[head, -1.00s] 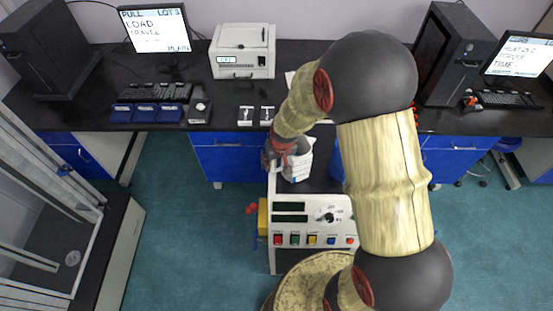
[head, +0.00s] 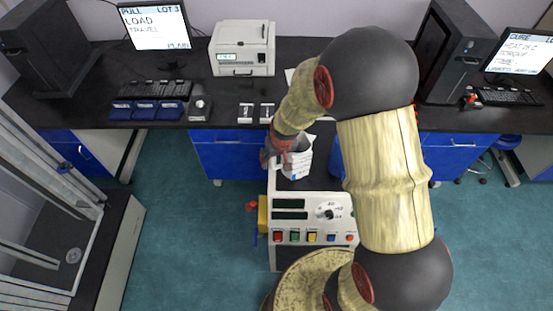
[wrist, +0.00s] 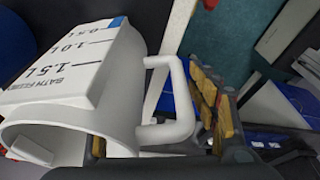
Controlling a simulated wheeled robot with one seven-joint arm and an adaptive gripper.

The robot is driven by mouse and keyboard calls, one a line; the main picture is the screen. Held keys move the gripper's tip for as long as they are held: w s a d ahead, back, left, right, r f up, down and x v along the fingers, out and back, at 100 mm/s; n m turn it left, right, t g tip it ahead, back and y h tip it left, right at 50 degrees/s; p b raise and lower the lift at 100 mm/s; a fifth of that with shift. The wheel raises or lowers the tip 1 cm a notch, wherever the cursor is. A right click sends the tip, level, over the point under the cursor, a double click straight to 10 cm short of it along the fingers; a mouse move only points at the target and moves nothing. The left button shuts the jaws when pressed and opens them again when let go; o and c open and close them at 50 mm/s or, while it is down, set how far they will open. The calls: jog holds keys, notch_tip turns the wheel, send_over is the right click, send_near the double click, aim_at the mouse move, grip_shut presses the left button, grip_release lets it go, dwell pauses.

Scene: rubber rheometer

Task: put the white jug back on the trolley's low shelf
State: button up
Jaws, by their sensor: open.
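The white jug (head: 297,160) stands on the dark top of the white cabinet with the button panel. In the wrist view the jug (wrist: 85,80) shows its open mouth, its litre marks and a blue patch, with its loop handle (wrist: 182,100) to the right. My gripper (head: 275,152) is at the jug's left side in the head view. In the wrist view its tan-padded fingers (wrist: 212,105) are open close beside the handle. I cannot tell whether they touch it. I cannot make out the trolley's low shelf in either view.
The white cabinet's panel (head: 312,225) has several coloured buttons and a dial. Behind it runs a dark bench (head: 90,100) with monitors, keyboards and a white printer (head: 242,50). A glass-sided frame (head: 50,220) stands at the left. Green floor (head: 180,240) is clear between them.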

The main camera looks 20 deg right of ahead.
jog(key=s+a+r+t, duration=0.1)
jog(key=s+r, duration=0.3)
jog(key=r, duration=0.7)
jog(key=s+a+r, duration=0.1)
jog(key=s+r, duration=0.4)
jog(key=r, duration=0.7)
jog(key=s+r, duration=0.4)
jog(key=s, duration=0.3)
jog(key=s+a+r+n+t, duration=0.1)
jog(key=s+r, duration=0.4)
jog(key=s, duration=0.2)
jog(key=shift+s+a+r+p, duration=0.15)
jog(key=shift+s+a+p, duration=0.1)
jog(key=shift+a+p, duration=0.1)
notch_tip(320, 180, down, 11)
jog(key=b, duration=1.1)
jog(key=shift+c, duration=0.4)
